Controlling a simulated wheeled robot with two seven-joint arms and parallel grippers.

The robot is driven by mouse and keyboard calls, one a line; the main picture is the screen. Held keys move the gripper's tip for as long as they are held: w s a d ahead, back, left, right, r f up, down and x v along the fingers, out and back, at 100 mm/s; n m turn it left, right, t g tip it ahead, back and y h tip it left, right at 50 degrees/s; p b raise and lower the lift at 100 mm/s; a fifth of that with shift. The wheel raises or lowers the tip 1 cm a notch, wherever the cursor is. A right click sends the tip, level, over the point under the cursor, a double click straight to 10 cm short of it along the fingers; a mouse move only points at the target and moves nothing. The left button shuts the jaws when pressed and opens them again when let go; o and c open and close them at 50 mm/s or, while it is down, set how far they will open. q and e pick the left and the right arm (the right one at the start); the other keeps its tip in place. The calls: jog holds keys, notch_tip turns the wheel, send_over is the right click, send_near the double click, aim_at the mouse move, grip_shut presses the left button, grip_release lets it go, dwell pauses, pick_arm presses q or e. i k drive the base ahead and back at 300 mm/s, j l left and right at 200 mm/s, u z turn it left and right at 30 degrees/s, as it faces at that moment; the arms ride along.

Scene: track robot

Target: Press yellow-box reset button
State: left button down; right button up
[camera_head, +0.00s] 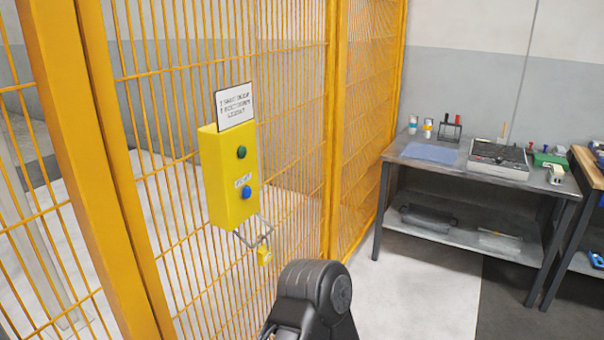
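The yellow box (224,187) is mounted on the yellow mesh fence, left of the picture's middle. On its front are a green button (241,152) at the top and a blue button (246,192) lower down, with a small white label (243,180) between them. I cannot read which one is marked reset. A white sign (235,106) stands on top of the box. A yellow padlock (264,255) hangs from a metal hasp below it. A black part of my arm shows at the bottom middle, below and right of the box. Neither gripper's fingers can be seen.
The yellow fence (300,110) with its thick posts runs along the left and middle. A grey workbench (450,170) with tools and a tray stands at the right, with another bench at the right edge. The floor (400,290) between fence and bench is clear.

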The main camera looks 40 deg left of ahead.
aim_at(247, 191)
jog(key=i+l+u, duration=0.1)
jog(key=i+u, duration=0.2)
jog(key=i, duration=0.15)
jog(key=i+l+u, duration=0.15)
jog(key=i+u, duration=0.2)
jog(key=i, duration=0.15)
jog(key=i+l+u, duration=0.1)
jog(key=u, duration=0.35)
jog(key=i+l+u, duration=0.25)
jog(key=u, duration=0.15)
jog(key=i+l+u, duration=0.15)
jog(key=u, duration=0.3)
jog(key=l+u, duration=0.45)
jog(key=i+l+u, duration=0.1)
jog(key=u, duration=0.3)
jog(key=l+u, duration=0.35)
jog(key=l, duration=0.2)
jog(key=k+l+u, duration=0.1)
jog(key=l+u, duration=0.3)
jog(key=l, duration=0.15)
